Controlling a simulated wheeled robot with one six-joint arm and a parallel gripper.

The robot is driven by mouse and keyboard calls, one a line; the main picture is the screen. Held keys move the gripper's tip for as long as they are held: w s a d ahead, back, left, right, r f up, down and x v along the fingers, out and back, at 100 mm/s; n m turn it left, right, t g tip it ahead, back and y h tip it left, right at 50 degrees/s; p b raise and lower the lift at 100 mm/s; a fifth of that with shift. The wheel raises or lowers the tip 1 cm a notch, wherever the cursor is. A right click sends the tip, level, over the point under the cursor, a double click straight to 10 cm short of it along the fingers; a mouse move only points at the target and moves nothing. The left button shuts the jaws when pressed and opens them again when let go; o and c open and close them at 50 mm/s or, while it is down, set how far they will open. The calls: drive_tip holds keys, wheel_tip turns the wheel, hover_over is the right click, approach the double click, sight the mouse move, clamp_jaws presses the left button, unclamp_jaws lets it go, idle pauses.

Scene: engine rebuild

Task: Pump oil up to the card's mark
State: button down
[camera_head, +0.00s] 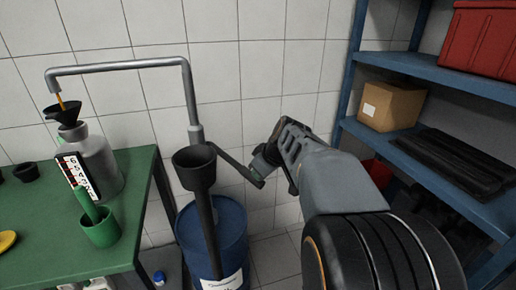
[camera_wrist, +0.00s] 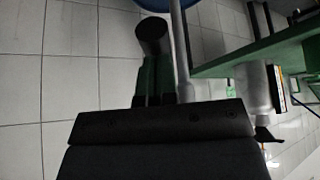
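The oil pump (camera_head: 190,95) rises from a blue drum (camera_head: 232,232), and its bent spout reaches left over the table. A thin amber oil stream (camera_head: 61,103) falls from the spout into a black funnel (camera_head: 66,113) on a grey bottle (camera_head: 97,160). The white card (camera_head: 78,177) with dark marks stands against the bottle; the level inside is not readable. The pump's crank arm (camera_head: 238,166) points toward the lower right. My gripper (camera_head: 264,165) is at its end, shut around the dark handle (camera_wrist: 152,36). The bottle also shows in the wrist view (camera_wrist: 257,90).
A black cup-topped tube (camera_head: 196,175) stands before the drum. The green table (camera_head: 35,225) holds a green container (camera_head: 100,228), a yellow item (camera_head: 7,241) and a small black cup (camera_head: 26,172). Blue shelves (camera_head: 440,75) with a cardboard box (camera_head: 391,105) stand at the right.

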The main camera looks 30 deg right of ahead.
drive_tip(key=shift+f+b, duration=0.4)
drive_tip(key=shift+f, duration=0.5)
drive_tip(key=shift+s+d+r+p, duration=0.1)
drive_tip(key=shift+r+p, duration=0.25)
drive_tip(key=shift+r, duration=0.2)
drive_tip(key=r+p, duration=0.2)
drive_tip(key=r, duration=0.1)
drive_tip(key=shift+s+d+r, duration=0.15)
drive_tip(key=shift+s, duration=0.2)
drive_tip(key=s+f+v, duration=0.1)
drive_tip(key=v, duration=0.9)
drive_tip(key=shift+s+d+p, duration=0.25)
drive_tip(key=shift+p, duration=0.05)
